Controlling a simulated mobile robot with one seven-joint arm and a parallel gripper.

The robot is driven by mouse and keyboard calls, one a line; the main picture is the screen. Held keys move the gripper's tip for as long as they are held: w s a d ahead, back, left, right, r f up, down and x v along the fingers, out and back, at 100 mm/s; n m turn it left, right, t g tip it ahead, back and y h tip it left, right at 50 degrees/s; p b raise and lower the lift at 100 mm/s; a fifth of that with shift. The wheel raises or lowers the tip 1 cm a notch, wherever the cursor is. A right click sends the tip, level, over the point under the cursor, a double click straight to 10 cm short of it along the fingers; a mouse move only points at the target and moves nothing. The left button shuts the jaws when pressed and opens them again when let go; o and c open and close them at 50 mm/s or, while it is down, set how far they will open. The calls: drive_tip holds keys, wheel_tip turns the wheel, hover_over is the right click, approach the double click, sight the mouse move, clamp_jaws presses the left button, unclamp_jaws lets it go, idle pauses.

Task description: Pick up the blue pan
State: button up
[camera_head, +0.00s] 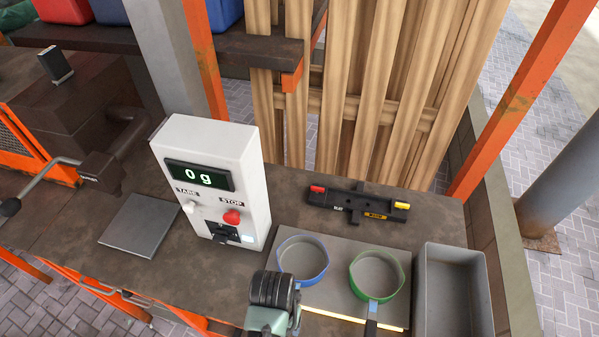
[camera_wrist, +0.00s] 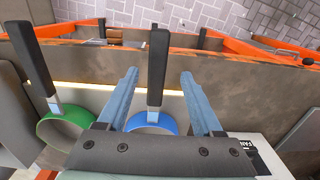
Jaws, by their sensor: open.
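The blue pan (camera_head: 304,261) sits on a flat grey plate (camera_head: 340,254) on the workbench, left of a green pan (camera_head: 378,274). In the head view my wrist covers the blue pan's handle. In the wrist view the blue pan (camera_wrist: 153,120) shows partly, its black handle (camera_wrist: 158,60) pointing up the picture. My gripper (camera_wrist: 158,75) is open, with one blue-grey finger on each side of that handle. Both fingers appear apart from the handle, and nothing is held. The gripper body hides part of the pan's bowl.
A white scale box (camera_head: 215,180) reading 0 g stands left of the pans. A black tool (camera_head: 358,202) lies behind them. An empty grey tray (camera_head: 452,290) is at the right. A flat metal plate (camera_head: 140,225) lies left of the scale. Wooden boards (camera_head: 370,90) stand behind.

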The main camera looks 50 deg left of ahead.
drive_tip(key=shift+d+f+p, duration=0.2)
drive_tip(key=shift+f+p, duration=0.25)
drive_tip(key=shift+f, duration=2)
clamp_jaws()
drive_tip(key=shift+w+r, duration=0.1)
